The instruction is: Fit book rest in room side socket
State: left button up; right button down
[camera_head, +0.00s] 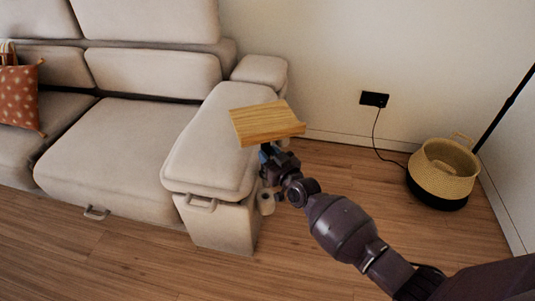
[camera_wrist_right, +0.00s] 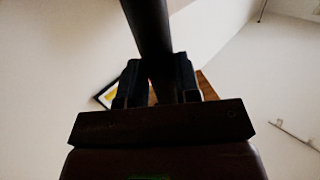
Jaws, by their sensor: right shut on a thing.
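The book rest is a light wooden board (camera_head: 265,123) with a raised lip, held up in the air in front of the sofa's right armrest. My right gripper (camera_head: 272,155) is just under the board. In the right wrist view its two fingers (camera_wrist_right: 158,82) are shut on the dark post (camera_wrist_right: 148,25) of the book rest. A small pale cylindrical fitting (camera_head: 266,203) on the armrest's room side looks like the socket; it is below the gripper and apart from the board. My arm partly hides it, so its opening is unclear. My left gripper is not in view.
The beige sofa armrest (camera_head: 215,140) stands close to the left of my gripper. A woven basket (camera_head: 446,170) with a dark base stands at the right, near a wall outlet (camera_head: 374,99) with a cord. The wooden floor (camera_head: 130,255) in front is clear.

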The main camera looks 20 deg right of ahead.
notch_tip(320, 180, down, 5)
jog(key=b, duration=0.3)
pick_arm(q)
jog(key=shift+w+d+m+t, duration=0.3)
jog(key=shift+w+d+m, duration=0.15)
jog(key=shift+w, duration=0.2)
pick_arm(e)
jog(key=shift+r, duration=0.1)
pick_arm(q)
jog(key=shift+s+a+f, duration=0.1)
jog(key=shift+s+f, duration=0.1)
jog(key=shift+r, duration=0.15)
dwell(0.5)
